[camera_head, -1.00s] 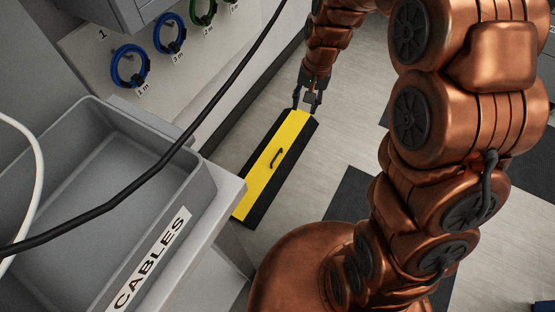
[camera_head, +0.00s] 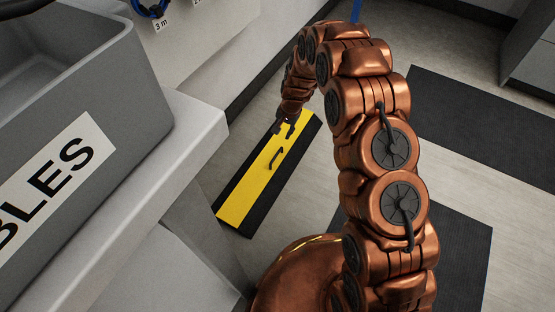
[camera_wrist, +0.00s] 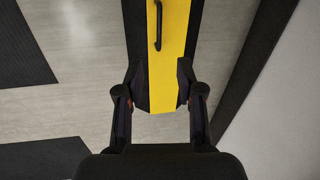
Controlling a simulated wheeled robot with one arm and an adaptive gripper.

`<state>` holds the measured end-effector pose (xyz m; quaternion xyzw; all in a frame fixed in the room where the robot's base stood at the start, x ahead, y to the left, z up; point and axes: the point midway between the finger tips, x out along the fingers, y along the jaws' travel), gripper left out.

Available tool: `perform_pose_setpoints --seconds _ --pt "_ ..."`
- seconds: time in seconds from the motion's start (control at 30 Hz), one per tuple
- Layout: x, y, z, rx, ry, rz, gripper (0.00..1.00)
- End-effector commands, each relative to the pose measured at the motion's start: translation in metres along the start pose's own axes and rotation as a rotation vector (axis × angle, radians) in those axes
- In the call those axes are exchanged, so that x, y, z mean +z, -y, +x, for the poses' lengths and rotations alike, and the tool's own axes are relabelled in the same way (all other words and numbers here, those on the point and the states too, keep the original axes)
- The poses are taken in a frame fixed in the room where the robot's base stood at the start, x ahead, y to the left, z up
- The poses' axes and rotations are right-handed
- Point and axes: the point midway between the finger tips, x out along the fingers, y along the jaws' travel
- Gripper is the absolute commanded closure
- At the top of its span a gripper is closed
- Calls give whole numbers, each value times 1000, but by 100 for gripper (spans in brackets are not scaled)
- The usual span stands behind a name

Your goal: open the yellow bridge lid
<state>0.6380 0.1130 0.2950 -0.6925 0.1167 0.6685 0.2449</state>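The yellow bridge lid (camera_head: 248,187) lies on the floor as a long yellow strip between black sloped sides, with a black bar handle (camera_head: 276,157) on top. It looks closed. In the wrist view the lid (camera_wrist: 168,70) runs away from the camera, with its handle (camera_wrist: 158,25) near the top edge. My gripper (camera_head: 284,128) is at the lid's far end in the head view. In the wrist view my gripper (camera_wrist: 158,85) is open, its fingers apart on either side of the lid's near end. I cannot tell whether the fingers touch it.
A grey bin (camera_head: 110,75) labelled CABLES stands on a light grey counter (camera_head: 190,125) at the left. Dark mats (camera_head: 480,115) lie on the floor at the right. A wall runs behind the lid. Floor beside the lid's right side is clear.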

Motion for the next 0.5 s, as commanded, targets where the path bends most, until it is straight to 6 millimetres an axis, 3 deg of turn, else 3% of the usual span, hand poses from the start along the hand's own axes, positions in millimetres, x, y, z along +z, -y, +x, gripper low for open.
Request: perform_pose_setpoints --seconds 0.03,0.2,0.3,0.5 --pt "-3 -3 31 0 -1 11 63" --pt "-11 -4 81 -8 -17 47 63" --pt "-14 -4 97 -10 -21 59 63" --pt "-16 -4 110 -12 -26 68 63"
